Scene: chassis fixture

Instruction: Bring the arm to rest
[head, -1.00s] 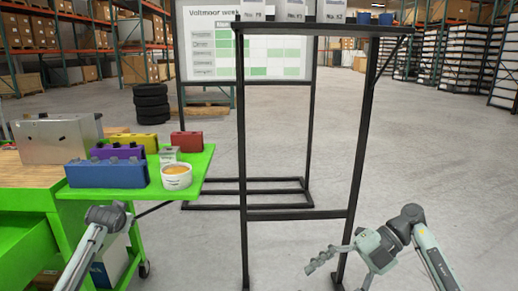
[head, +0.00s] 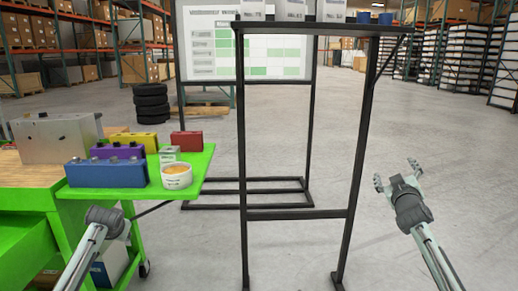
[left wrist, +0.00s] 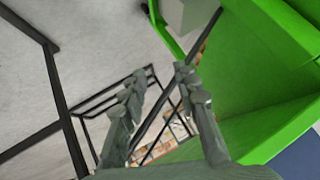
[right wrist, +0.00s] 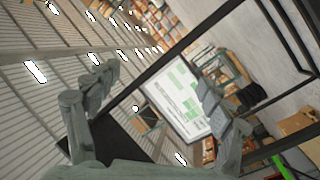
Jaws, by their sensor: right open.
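My right gripper (head: 398,175) is at the right of the head view, beside the black metal stand (head: 352,190), over bare floor and apart from it. Its two fingers are spread and empty; they also show spread in the right wrist view (right wrist: 155,95). My left arm enters at the lower left of the head view, in front of the green cart (head: 190,188), with its fingers out of sight there. In the left wrist view the left gripper (left wrist: 160,85) has its fingers apart with nothing between them.
The cart's green shelf holds blue (head: 106,173), purple (head: 118,151), yellow (head: 135,140) and red (head: 187,144) blocks and a white cup (head: 177,176). A metal box (head: 57,138) stands at the left. Stacked tires (head: 151,103) and a whiteboard (head: 270,57) are behind. The right floor is clear.

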